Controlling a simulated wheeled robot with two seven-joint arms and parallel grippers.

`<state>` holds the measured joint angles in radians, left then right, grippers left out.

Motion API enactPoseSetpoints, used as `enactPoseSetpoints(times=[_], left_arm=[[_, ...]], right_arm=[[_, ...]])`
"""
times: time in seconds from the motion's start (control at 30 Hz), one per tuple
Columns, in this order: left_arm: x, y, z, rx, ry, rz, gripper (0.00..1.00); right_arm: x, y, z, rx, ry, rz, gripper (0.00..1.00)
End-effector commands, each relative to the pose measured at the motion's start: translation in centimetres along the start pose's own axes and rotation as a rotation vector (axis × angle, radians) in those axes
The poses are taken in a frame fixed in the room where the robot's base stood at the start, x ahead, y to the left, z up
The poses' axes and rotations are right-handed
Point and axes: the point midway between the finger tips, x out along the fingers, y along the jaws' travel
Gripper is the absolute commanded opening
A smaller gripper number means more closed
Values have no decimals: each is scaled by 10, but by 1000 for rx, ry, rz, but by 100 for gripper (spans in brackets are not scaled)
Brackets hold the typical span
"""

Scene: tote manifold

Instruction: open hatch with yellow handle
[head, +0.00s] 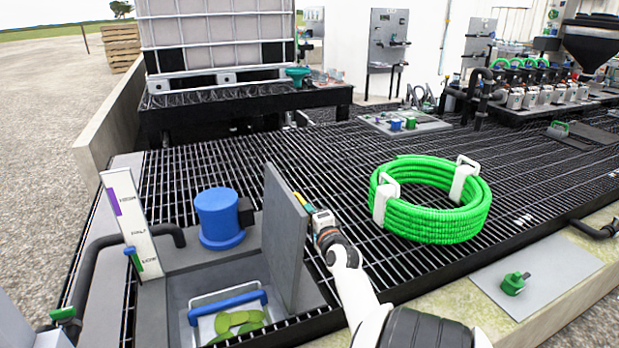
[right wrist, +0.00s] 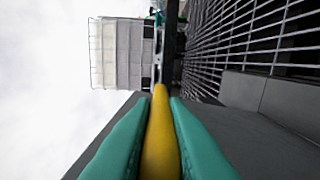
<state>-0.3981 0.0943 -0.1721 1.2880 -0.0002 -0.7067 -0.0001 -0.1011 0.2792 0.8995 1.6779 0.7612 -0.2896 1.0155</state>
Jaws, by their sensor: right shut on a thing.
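The grey hatch (head: 283,245) stands upright on edge beside its opening, in the middle of the head view. Its yellow handle (head: 299,198) is near the top of the panel, on the right-hand face. My right gripper (head: 305,206) comes from the lower right and is shut on the handle. In the right wrist view, the yellow handle (right wrist: 160,140) runs between the two teal fingers, with the dark hatch panel (right wrist: 105,130) behind them. My left gripper is not in view.
A white bin with a blue handle (head: 228,303) and green pieces sits in the opening. A blue cylinder (head: 219,215) stands left of the hatch. A green hose coil (head: 435,210) lies on the grating to the right. A white tank (head: 218,40) stands behind.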

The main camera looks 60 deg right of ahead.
Motion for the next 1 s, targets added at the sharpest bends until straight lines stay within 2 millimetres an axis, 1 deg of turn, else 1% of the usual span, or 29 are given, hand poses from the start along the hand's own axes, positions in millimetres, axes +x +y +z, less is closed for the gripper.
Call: enactPoseSetpoints(times=[0.03, 0.13, 0.17, 0.43, 0.53, 0.67, 0.73, 0.8, 1.0], left_arm=[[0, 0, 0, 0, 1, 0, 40], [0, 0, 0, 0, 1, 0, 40], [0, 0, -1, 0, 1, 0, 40], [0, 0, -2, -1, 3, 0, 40], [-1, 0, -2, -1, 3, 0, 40], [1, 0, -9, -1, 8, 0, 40], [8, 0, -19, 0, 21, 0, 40], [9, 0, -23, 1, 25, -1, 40], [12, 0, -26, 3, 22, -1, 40]], right_arm=[[0, 1, 0, -1, -1, 2, 17], [0, 1, 0, -1, -1, 1, 33], [0, 0, 0, -2, -1, 1, 35], [-1, 0, 0, -1, 0, 0, 35], [-7, -1, 0, -1, 0, -1, 35], [-28, 0, 0, -1, 0, -2, 35], [-43, -1, 0, -2, 0, -4, 35], [-59, -1, 0, -2, -1, -4, 35], [-98, -1, 0, -3, -1, -2, 35]])
